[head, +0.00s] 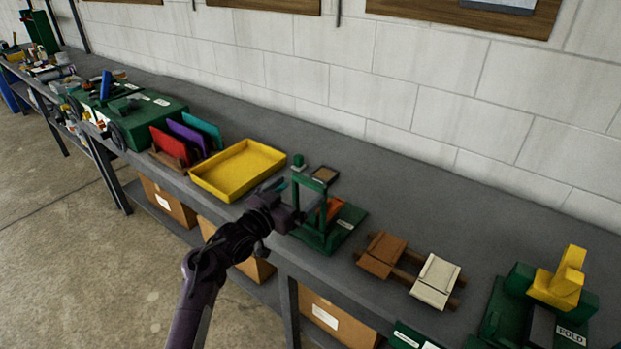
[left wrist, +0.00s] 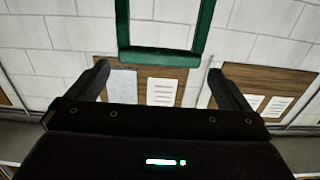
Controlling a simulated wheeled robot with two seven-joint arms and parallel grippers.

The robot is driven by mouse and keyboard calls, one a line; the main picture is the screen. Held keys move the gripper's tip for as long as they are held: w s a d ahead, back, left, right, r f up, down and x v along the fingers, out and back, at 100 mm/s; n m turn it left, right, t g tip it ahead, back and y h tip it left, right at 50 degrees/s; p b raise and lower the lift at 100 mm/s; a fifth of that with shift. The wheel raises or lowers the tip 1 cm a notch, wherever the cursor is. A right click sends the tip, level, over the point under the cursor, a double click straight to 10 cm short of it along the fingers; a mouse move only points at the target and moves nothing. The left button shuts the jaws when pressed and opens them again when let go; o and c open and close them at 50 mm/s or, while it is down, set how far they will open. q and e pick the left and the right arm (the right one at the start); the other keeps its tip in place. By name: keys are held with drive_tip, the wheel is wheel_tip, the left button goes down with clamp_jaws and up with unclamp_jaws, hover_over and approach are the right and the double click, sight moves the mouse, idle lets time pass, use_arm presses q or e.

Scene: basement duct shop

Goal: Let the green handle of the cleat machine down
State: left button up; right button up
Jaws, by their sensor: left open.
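The cleat machine (head: 345,228) is a green unit with an orange part, on the bench near the middle of the head view. Its green handle (head: 296,207) is a frame standing upright, raised above the base. My left gripper (head: 285,211) is at the near left side of the handle, partly overlapping it. In the left wrist view the handle's green crossbar (left wrist: 158,57) lies just above the gap between the two spread fingers (left wrist: 158,78). The gripper is open and holds nothing. I cannot tell whether it touches the handle. My right gripper is not in view.
A yellow tray (head: 240,170) and upright coloured sheets (head: 187,140) stand to the left. A tan and white panel rack (head: 408,270) and a green machine with a yellow part (head: 560,280) stand to the right. A block wall (head: 400,100) runs behind the bench.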

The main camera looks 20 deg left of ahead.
sight(306, 184)
use_arm(q)
drive_tip(key=p+x, duration=0.1)
drive_tip(key=x, duration=0.4)
drive_tip(key=shift+w+d, duration=0.15)
drive_tip(key=shift+w, duration=0.15)
drive_tip(key=shift+c, duration=0.4)
